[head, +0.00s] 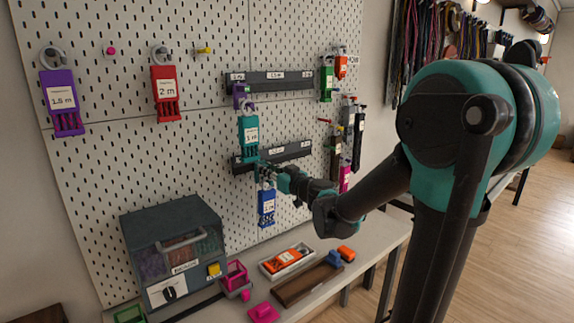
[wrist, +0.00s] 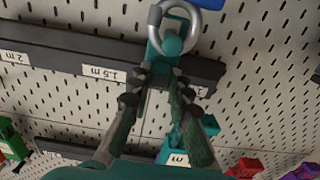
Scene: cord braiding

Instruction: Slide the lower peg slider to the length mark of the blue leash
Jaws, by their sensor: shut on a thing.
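The lower rail (head: 294,151) is a dark bar on the pegboard, with white length labels. In the wrist view the rail (wrist: 50,53) shows 2 m and 1.5 m labels; a third label beside the fingers is partly hidden. My gripper (wrist: 163,75) is shut on the teal lower peg slider (wrist: 172,45), between the 1.5 m label and the partly hidden one. In the head view my gripper (head: 268,173) mostly covers this slider. The blue leash (head: 266,208) hangs just below; its label is too small to read surely. A metal ring (wrist: 194,22) is at the slider.
A teal leash (head: 249,135) hangs above my gripper, from the purple slider (head: 240,92) on the upper rail (head: 270,80). Green (head: 326,84) and pink (head: 345,178) items hang to the right. A grey cabinet (head: 165,220) and trays stand on the bench below.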

